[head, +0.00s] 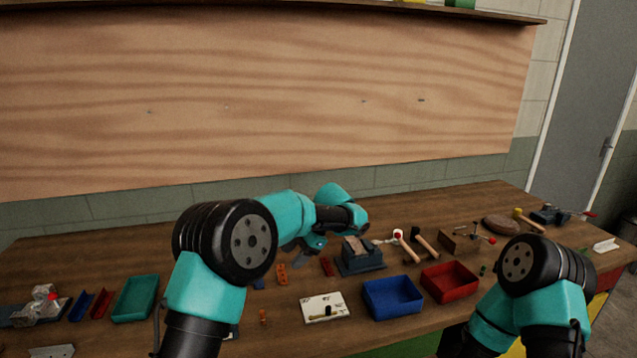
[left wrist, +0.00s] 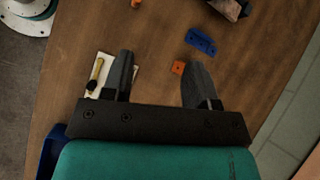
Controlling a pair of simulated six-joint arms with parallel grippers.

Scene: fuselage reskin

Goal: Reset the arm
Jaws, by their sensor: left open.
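My left arm reaches in from the left in the head view, and its gripper (head: 312,246) hangs above the middle of the wooden bench (head: 150,245). In the left wrist view the two dark fingers of the left gripper (left wrist: 157,80) are spread apart with nothing between them but the bench top below. My right arm shows at the lower right of the head view, bent at a black joint. Its gripper is outside the picture.
A blue bin (head: 393,297), a red bin (head: 450,282) and a teal tray (head: 135,299) stand on the bench. A white card (head: 325,308) lies near the front. A grey block-like fixture (head: 361,262) and several hammers sit behind. A wooden panel (head: 260,90) backs the bench.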

